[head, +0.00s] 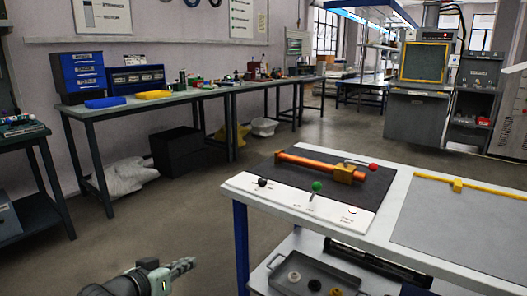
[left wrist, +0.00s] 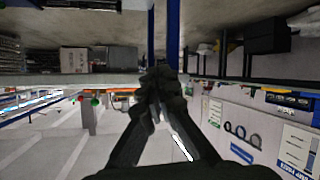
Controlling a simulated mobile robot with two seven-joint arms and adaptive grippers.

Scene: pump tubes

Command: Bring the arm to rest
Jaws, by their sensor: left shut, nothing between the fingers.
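My left gripper (head: 181,268) is low in the head view, left of the white-topped table and apart from it, over open floor. In the left wrist view its two dark fingers (left wrist: 162,88) meet at the tips, with nothing held between them. That view shows the room upside down. My right gripper is not in view.
The table (head: 320,223) carries a black panel with an orange tube (head: 315,163), a red knob (head: 373,166) and a green knob (head: 316,186). A grey tray (head: 310,278) sits on its lower shelf. Workbenches (head: 150,102) line the wall. The floor (head: 170,215) between is clear.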

